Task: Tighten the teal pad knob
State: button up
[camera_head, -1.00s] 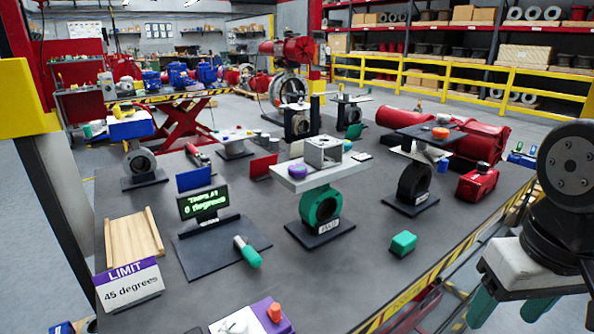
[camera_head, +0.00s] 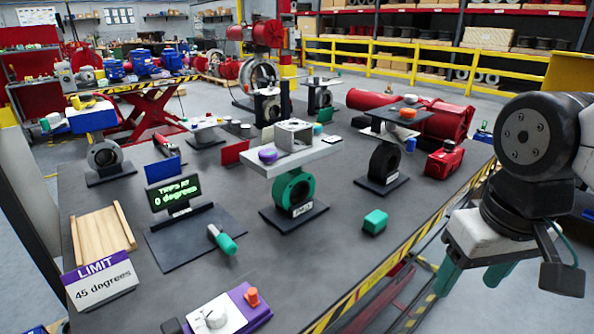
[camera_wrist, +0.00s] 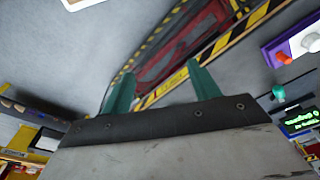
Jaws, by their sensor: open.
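A small teal knob-like piece (camera_head: 317,128) shows just behind the grey bracket (camera_head: 294,136); I cannot tell what it is mounted on. The bracket and a purple knob (camera_head: 267,156) sit on a light grey plate (camera_head: 312,157) above the teal valve (camera_head: 294,190). A separate teal block (camera_head: 375,221) rests on the table to the right of that valve. My gripper (camera_head: 472,276), with teal fingers, is open and empty, low at the right by the table's striped edge. In the wrist view my gripper (camera_wrist: 160,88) points at the striped edge and floor, away from the valves.
A display (camera_head: 173,193) reading "0 degrees", a "LIMIT 45 degrees" sign (camera_head: 99,280), a teal-handled tool (camera_head: 222,240) and a purple-based dial box (camera_head: 216,315) stand on the table.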

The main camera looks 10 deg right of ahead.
aim_at(317, 127)
jog(key=k, duration=1.2)
jog(key=z, duration=0.7)
jog(key=i, duration=1.1)
jog(key=u, duration=0.55)
jog(key=i, duration=0.7)
jog(key=u, duration=0.7)
